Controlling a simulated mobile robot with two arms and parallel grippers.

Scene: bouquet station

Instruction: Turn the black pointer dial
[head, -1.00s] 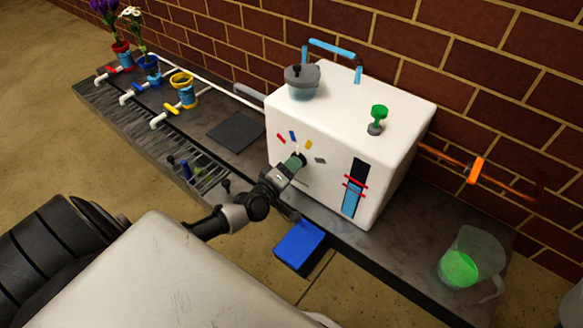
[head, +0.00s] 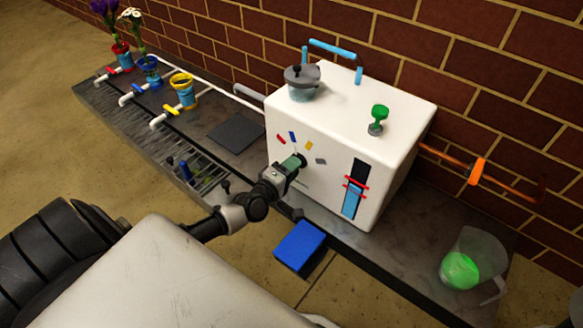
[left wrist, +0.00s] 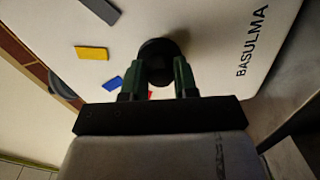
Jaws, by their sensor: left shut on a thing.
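The black pointer dial (left wrist: 156,58) is on the front face of the white box-shaped machine (head: 385,128). My left gripper (head: 297,162) reaches that face from the left. In the left wrist view its two green fingers (left wrist: 157,75) are shut on the dial, one on each side. Coloured marks surround the dial: a red mark (head: 281,139), a blue mark (head: 293,137), a yellow mark (head: 308,146) and a grey mark (head: 320,161). The gripper hides most of the dial in the head view, and I cannot tell which mark its pointer faces. My right gripper is not in view.
A gauge (head: 355,188) with red markers is on the machine's front. A lidded grey pot (head: 301,83) and a green knob (head: 379,113) are on top. A blue pedal-like block (head: 300,245) juts out below. A jug (head: 472,262) with green liquid stands at the right.

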